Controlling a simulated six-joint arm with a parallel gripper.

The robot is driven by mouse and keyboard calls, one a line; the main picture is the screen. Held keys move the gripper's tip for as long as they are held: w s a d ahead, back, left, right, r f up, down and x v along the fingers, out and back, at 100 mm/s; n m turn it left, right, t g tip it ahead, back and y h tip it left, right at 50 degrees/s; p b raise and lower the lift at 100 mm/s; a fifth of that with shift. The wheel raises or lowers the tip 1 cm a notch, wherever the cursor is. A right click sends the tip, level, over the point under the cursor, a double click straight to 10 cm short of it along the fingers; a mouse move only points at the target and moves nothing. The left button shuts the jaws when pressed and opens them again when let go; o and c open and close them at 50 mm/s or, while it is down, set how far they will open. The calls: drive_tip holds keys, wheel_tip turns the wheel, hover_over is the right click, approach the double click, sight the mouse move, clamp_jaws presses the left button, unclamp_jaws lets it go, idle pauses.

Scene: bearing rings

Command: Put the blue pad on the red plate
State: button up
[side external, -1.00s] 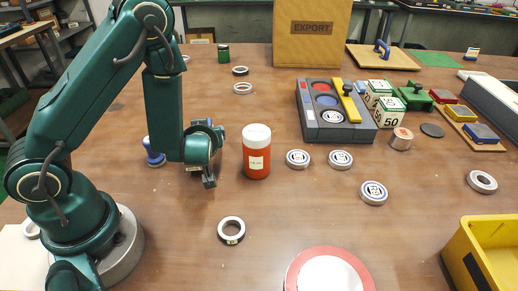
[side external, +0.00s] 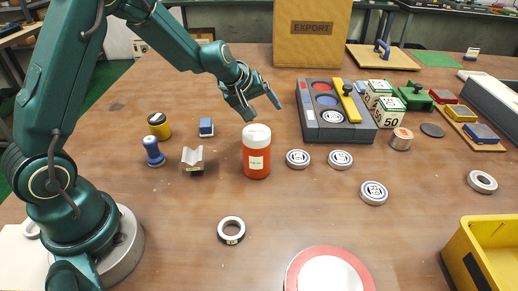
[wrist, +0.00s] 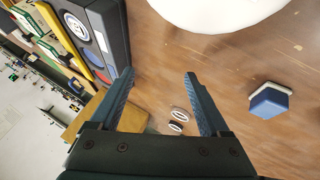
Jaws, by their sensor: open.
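A small blue pad (side external: 206,127) with a pale layer stands on the table, left of and behind the red jar; it also shows at the right of the wrist view (wrist: 269,101). Another blue pad (side external: 481,132) lies on a wooden board at the far right. The red plate (side external: 298,268), red-rimmed with a white middle, is at the front edge of the side view, partly cut off. My gripper (side external: 263,108) is open and empty, raised behind the red jar and right of the small blue pad. Its spread fingers (wrist: 158,75) show nothing between the tips in the wrist view.
The red jar (side external: 257,158) with a white lid stands near my gripper. A grey V-block (side external: 193,159), blue stamp (side external: 153,152) and yellow-black cylinder (side external: 159,126) stand left. A dark tray (side external: 345,133) is right.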

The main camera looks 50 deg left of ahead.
sight(205, 122)
drive_tip(key=a+g, duration=0.1)
drive_tip(key=s+a+g+h, duration=0.1)
drive_tip(key=a, duration=0.1)
drive_tip(key=a+f+g, duration=0.1)
drive_tip(key=shift+s+a+m+h, duration=0.2)
drive_tip(key=shift+a+m+h, duration=0.1)
drive_tip(key=shift+m, duration=0.1)
drive_tip(key=s+a+g, duration=0.2)
drive_tip(key=s+a, duration=0.1)
drive_tip(key=s+a+g, duration=0.2)
drive_tip(key=s+a, duration=0.2)
drive_tip(key=shift+a+r+n, duration=0.1)
drive_tip(key=shift+n, duration=0.2)
drive_tip(key=shift+s+a, duration=0.15)
drive_tip(key=shift+f, duration=2.5)
drive_tip(key=shift+c, duration=0.3)
clamp_jaws()
